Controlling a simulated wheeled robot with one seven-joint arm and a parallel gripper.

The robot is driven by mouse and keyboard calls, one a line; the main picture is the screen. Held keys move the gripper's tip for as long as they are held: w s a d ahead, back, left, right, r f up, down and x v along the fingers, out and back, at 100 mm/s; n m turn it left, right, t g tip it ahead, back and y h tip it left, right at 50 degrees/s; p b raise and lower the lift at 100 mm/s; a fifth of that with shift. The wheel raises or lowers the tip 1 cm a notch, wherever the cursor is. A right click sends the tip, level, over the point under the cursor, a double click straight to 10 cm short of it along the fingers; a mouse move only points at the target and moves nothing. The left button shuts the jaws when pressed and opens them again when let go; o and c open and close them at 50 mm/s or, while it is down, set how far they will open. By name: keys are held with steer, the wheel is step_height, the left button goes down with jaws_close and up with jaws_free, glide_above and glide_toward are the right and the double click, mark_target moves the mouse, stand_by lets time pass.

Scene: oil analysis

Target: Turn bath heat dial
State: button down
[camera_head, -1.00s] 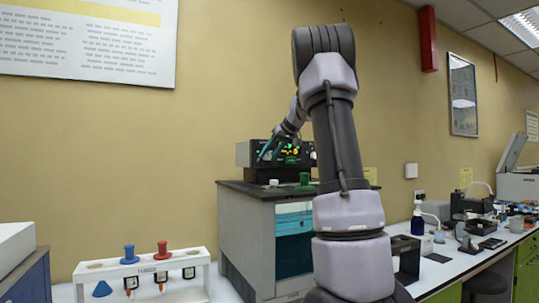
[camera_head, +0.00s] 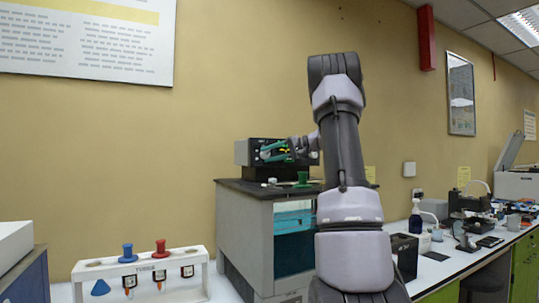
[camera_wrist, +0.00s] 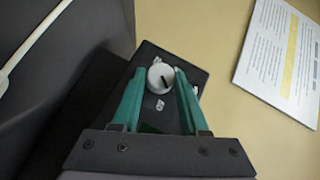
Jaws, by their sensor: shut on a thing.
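The bath's dark control unit (camera_head: 243,153) sits on top of the grey cabinet at mid-picture, with a small lit display partly hidden by my arm. My gripper (camera_head: 265,152) reaches its front panel from the right. In the wrist view the white round heat dial (camera_wrist: 158,84), with a black pointer mark, stands on the dark panel (camera_wrist: 196,74). The teal fingers of my gripper (camera_wrist: 161,73) are on both sides of the dial, shut on it. In the head view the dial is hidden or too small to make out.
The grey cabinet (camera_head: 244,235) carries a green-topped item (camera_head: 303,178) in front of the unit. A white rack (camera_head: 143,262) with blue and red funnels stands at lower left. A bench (camera_head: 450,262) with instruments runs along the right. A poster (camera_wrist: 282,62) hangs on the wall.

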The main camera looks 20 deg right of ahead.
steer(key=shift+f+m+t+y, duration=0.2)
steer(key=shift+m+t+y, duration=0.5)
steer(key=shift+m+y, duration=0.5)
steer(key=shift+c, duration=2.1)
jaws_free()
steer(key=v, duration=1.1)
steer(key=shift+f, duration=0.1)
steer(key=shift+a, duration=0.1)
